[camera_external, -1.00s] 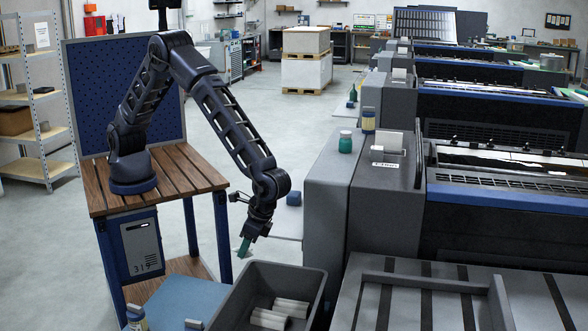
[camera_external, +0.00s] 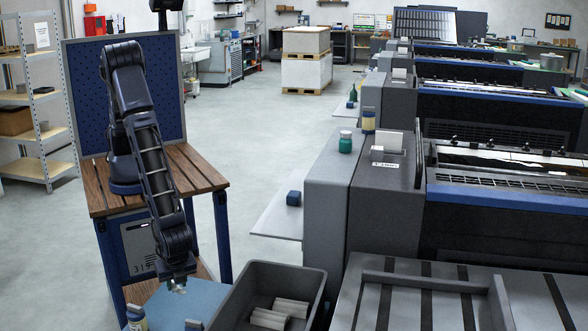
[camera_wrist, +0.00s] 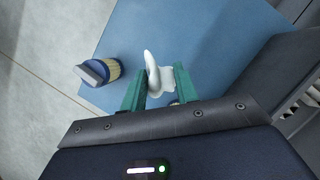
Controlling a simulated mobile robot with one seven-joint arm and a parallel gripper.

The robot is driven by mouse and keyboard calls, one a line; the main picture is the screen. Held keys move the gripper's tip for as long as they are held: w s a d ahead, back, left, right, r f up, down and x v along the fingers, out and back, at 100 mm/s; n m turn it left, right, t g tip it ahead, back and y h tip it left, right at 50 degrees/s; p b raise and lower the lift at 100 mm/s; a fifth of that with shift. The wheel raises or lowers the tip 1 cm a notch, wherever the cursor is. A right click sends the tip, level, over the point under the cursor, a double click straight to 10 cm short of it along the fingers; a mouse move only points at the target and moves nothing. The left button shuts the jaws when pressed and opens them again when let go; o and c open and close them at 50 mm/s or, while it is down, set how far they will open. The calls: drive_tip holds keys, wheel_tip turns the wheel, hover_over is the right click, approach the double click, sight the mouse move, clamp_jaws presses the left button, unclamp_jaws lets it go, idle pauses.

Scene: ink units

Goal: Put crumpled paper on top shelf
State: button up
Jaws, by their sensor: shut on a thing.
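The crumpled paper (camera_wrist: 158,76) is a small white lump between the green fingers of my gripper (camera_wrist: 157,88) in the wrist view. My gripper is shut on it, over the blue surface (camera_wrist: 205,45). In the external view my gripper (camera_external: 178,287) points down at the blue surface (camera_external: 208,297), left of the dark bin. The paper is barely visible there, and I cannot tell whether it touches the surface.
A grey machine (camera_external: 335,195) stands to the right.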

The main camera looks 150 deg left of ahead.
drive_tip(key=a+r, duration=0.5)
drive_tip(key=a, duration=0.4)
wheel_tip(320, 180, up, 20)
drive_tip(key=n+y, duration=0.2)
drive_tip(key=n, duration=0.2)
hover_over(278, 218)
drive_tip(key=w, duration=0.2)
drive_tip(key=shift+g, duration=0.4)
drive_tip(key=f, duration=1.9)
drive_tip(key=shift+d+f, duration=0.15)
drive_tip(key=shift+d, duration=0.1)
drive_tip(key=shift+f, duration=0.6)
drive_tip(key=o, duration=1.1)
drive_tip(key=shift+d, duration=0.1)
